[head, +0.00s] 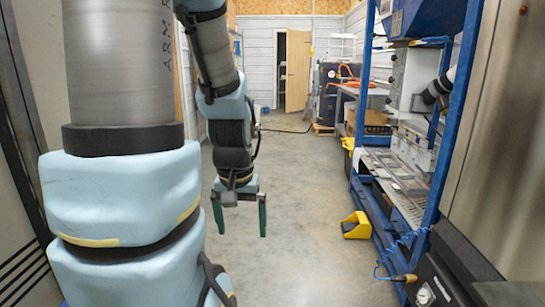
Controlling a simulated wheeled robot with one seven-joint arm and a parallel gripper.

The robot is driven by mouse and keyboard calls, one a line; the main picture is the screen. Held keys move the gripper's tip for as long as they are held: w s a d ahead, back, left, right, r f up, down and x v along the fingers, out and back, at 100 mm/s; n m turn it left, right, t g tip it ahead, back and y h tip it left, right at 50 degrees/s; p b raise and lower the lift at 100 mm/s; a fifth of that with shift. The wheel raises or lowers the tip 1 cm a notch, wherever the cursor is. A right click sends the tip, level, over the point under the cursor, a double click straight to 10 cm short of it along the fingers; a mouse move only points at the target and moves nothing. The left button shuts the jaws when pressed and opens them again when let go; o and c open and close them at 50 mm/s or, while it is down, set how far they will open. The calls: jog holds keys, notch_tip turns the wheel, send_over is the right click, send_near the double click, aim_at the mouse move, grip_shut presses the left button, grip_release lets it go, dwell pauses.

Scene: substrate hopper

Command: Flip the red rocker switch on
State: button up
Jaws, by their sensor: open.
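My gripper (241,234) hangs pointing down over the open floor at the centre-left of the head view. Its two green fingers are apart with nothing between them. I cannot make out a red rocker switch in this view. A blue hopper (425,18) sits high in a blue frame (364,95) on the right, with a pale grey box (412,75) below it. My gripper is well to the left of the frame and apart from it.
A yellow foot pedal (356,227) lies on the floor by the frame. A black unit with a gauge (440,280) and a steel panel (515,150) stand at the near right. A door (298,70) stands open far back. The concrete floor (300,180) between is clear.

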notch_tip(320, 180, up, 4)
jog(key=shift+f+p, duration=0.15)
jog(key=shift+p, duration=0.85)
